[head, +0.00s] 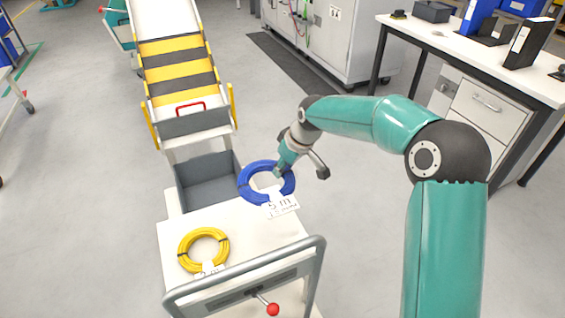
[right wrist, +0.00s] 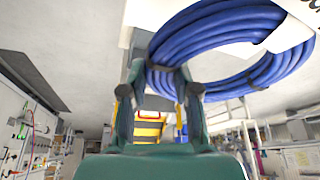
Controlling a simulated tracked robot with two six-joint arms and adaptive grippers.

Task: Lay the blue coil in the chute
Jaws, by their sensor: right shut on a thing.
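The blue coil (head: 251,190) has a white tag (head: 281,205) reading 5 m. My right gripper (head: 280,171) is shut on the coil's rim at its upper right in the head view. In the right wrist view, the blue coil (right wrist: 215,40) fills the top, with the right gripper's fingers (right wrist: 169,88) at its near edge. The coil is at the trolley's far right corner; I cannot tell whether it touches the top. The chute (head: 180,70), striped yellow and black with a red handle at its lower end, slopes down behind the trolley. My left gripper is not in view.
A yellow coil (head: 203,249) with a tag lies on the white trolley top (head: 225,222). A grey bin (head: 207,180) is between trolley top and chute. The trolley has a grey push bar (head: 245,271) and red-knobbed lever (head: 272,309). A workbench (head: 470,50) stands at right.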

